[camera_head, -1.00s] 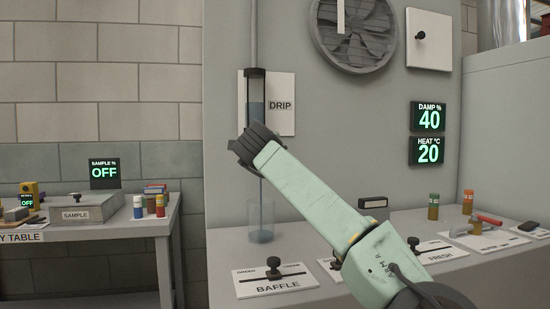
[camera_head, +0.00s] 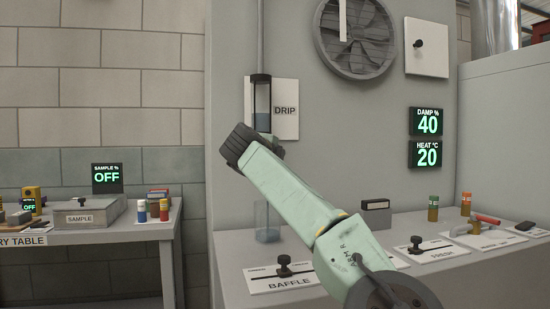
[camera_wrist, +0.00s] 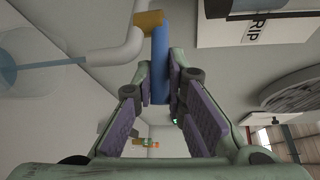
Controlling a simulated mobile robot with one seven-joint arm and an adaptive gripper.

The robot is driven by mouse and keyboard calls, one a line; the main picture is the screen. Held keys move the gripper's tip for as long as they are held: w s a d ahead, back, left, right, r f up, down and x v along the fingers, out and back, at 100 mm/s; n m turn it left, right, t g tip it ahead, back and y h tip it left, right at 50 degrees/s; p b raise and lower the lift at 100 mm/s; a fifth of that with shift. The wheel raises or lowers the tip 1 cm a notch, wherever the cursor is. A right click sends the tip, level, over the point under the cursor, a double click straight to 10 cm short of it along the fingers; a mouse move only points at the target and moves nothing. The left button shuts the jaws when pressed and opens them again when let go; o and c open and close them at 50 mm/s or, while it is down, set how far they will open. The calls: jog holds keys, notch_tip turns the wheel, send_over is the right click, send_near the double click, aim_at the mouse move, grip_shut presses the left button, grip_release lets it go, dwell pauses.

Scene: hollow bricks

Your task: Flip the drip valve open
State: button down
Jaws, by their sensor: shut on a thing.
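The drip valve (camera_wrist: 148,20) shows in the wrist view as a brass-coloured hub on a white bent pipe, with a blue lever (camera_wrist: 160,65). My gripper (camera_wrist: 162,76) is shut on the lever, with its purple-padded fingers on both sides of it. A light-blue streak (camera_wrist: 55,66) runs from the pipe's end towards a clear round glass (camera_wrist: 15,60). In the head view, my arm hides the valve and lever. The drip tube (camera_head: 262,105), partly filled with blue liquid, hangs above beside the DRIP sign (camera_head: 287,110). The glass (camera_head: 268,222) stands below on the ledge.
The ledge holds a BAFFLE slider (camera_head: 283,270), a FRESH slider (camera_head: 416,245) and small bottles (camera_head: 433,208). A fan (camera_head: 355,40) and DAMP and HEAT displays (camera_head: 426,138) are on the wall. A side table (camera_head: 100,235) stands at left.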

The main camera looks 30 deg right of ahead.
jog(key=c, duration=1.6)
grip_release()
jog(key=shift+r, duration=0.1)
